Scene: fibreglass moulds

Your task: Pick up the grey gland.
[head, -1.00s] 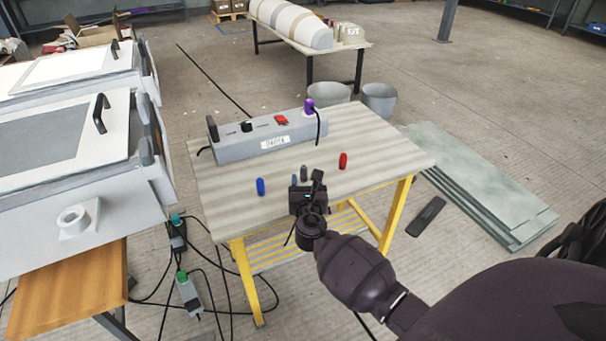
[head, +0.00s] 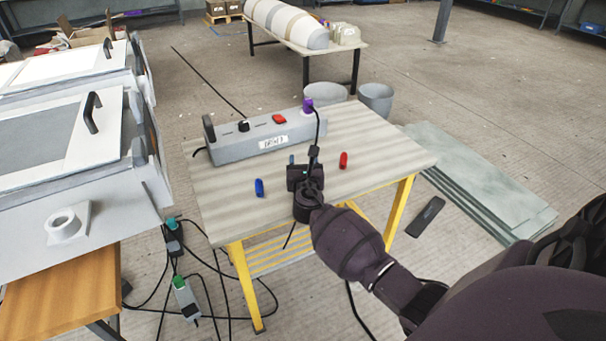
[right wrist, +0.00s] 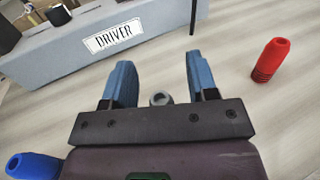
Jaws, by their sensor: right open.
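The grey gland (right wrist: 160,98) stands on the table between the two blue fingers of my right gripper (right wrist: 158,76). In the right wrist view only its ring-shaped top shows above the dark gripper body; its lower part is hidden. The fingers are apart, with a gap on each side of the gland. In the head view my right gripper (head: 303,162) is low over the table and hides the gland. My left gripper is not in view.
Behind is a grey box labelled DRIVER (head: 262,138) with a purple gland and cable. The table's (head: 390,150) right side is clear.

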